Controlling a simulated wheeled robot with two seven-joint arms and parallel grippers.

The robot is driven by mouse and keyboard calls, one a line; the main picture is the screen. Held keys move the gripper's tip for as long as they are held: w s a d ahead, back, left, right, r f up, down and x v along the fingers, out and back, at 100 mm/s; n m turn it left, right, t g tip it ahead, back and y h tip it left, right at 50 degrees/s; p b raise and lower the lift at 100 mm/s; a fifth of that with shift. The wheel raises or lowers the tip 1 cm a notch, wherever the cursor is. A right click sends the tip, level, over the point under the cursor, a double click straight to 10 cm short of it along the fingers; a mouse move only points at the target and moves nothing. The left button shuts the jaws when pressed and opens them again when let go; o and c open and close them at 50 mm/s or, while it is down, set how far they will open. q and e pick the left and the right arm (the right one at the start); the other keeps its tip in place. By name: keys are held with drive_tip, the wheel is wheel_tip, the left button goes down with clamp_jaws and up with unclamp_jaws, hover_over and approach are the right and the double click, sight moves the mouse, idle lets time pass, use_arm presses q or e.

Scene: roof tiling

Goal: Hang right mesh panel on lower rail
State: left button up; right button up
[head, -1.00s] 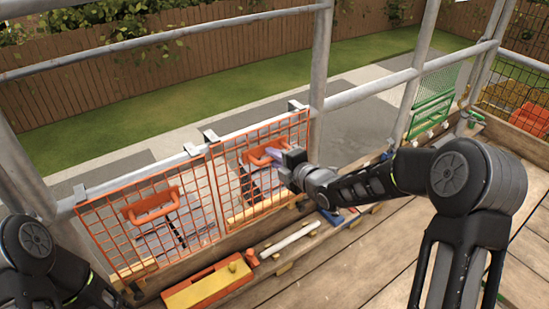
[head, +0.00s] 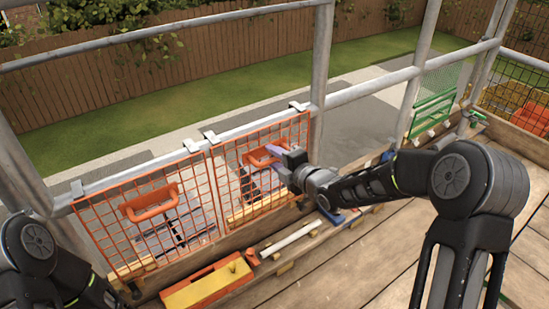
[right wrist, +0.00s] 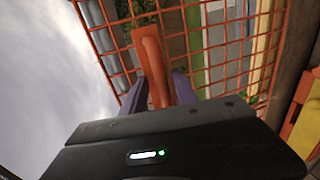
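The right mesh panel (head: 285,141), an orange grid with an orange handle, stands upright against the lower rail (head: 255,126). Its grey top hooks (head: 298,106) sit at the rail; whether they are fully seated is too small to tell. My right gripper (head: 277,152) is at the panel's handle. In the right wrist view its purple fingers (right wrist: 160,92) lie close on both sides of the orange handle (right wrist: 151,55) and look shut on it. The left mesh panel (head: 115,232) hangs beside it on the same rail. My left gripper's dark end (head: 134,288) barely shows at lower left; its fingers are unclear.
An orange and yellow toolbox (head: 208,287) and a white tube (head: 290,240) lie on the planks below the panels. A grey upright post (head: 321,60) stands right of the right panel. A green mesh panel (head: 435,100) is farther right. The plank floor at right is clear.

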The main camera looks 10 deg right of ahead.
drive_tip(key=shift+o, duration=0.3)
drive_tip(key=shift+f, duration=0.1)
drive_tip(key=shift+s, duration=0.1)
drive_tip(key=p+v, duration=0.2)
drive_tip(key=v, duration=0.5)
drive_tip(key=shift+s, duration=0.3)
drive_tip(key=shift+d, duration=0.15)
